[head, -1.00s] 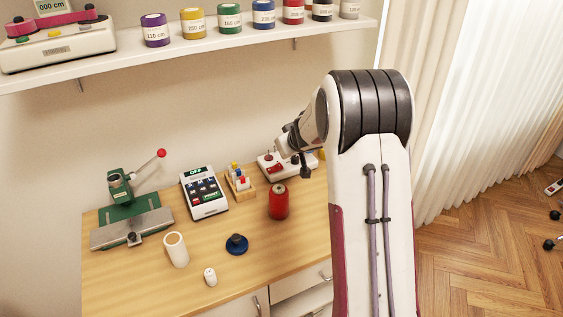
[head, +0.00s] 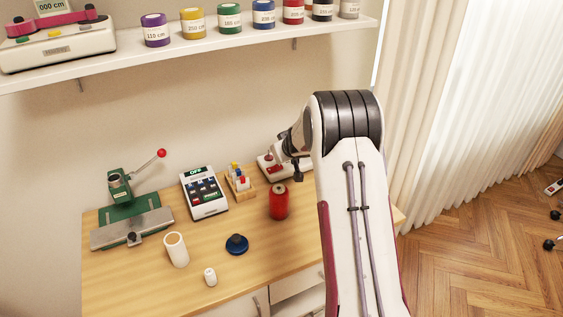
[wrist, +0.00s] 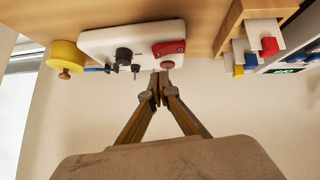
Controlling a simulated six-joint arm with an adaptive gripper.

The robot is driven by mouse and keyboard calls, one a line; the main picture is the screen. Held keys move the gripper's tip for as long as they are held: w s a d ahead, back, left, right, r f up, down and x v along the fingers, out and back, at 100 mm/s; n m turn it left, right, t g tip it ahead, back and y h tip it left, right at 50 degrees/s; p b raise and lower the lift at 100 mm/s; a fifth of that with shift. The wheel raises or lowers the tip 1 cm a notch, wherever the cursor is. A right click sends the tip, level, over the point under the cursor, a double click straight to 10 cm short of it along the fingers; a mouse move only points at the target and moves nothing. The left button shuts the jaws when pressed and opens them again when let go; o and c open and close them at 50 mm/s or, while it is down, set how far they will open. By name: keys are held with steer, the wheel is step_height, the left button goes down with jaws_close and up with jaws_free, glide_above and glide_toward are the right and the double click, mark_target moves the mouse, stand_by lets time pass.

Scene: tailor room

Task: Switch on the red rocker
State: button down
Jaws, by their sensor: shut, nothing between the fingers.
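The red rocker (wrist: 168,47) sits on a white control box (wrist: 101,43) on the wooden table, with a round dark red button (wrist: 167,64) beside it. Black knobs (wrist: 123,55) and a blue part stand farther left on the box in the wrist view. My gripper (wrist: 160,88) is shut and empty; its fingertips point at the box and appear close to the red button, apart from the rocker. Whether they touch anything is unclear. In the head view the box (head: 264,167) is partly hidden behind my arm, and the rocker (head: 275,168) shows small.
A red spool (head: 279,202) stands in front of the box. A wooden holder (head: 240,187) with coloured pegs and a keypad device (head: 204,193) are to its left. A yellow round thing (wrist: 66,56) is on the box's other side.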

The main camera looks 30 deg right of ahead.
mark_target(282, 171)
steer(key=shift+d+f, duration=0.15)
steer(key=shift+f, duration=0.55)
steer(key=shift+d+f, duration=0.1)
steer(key=shift+f, duration=0.6)
steer(key=shift+f, duration=0.1)
steer(key=shift+d+f, duration=0.2)
steer(key=shift+f, duration=0.15)
steer(key=shift+a+r, duration=0.1)
steer(key=shift+a, duration=0.15)
steer(key=shift+a+r, duration=0.2)
steer(key=shift+a, duration=0.25)
steer(key=shift+r, duration=0.4)
stand_by(0.4)
steer(key=shift+d+r, duration=0.15)
steer(key=shift+r, duration=0.7)
steer(key=shift+d+r, duration=0.1)
steer(key=shift+r, duration=0.7)
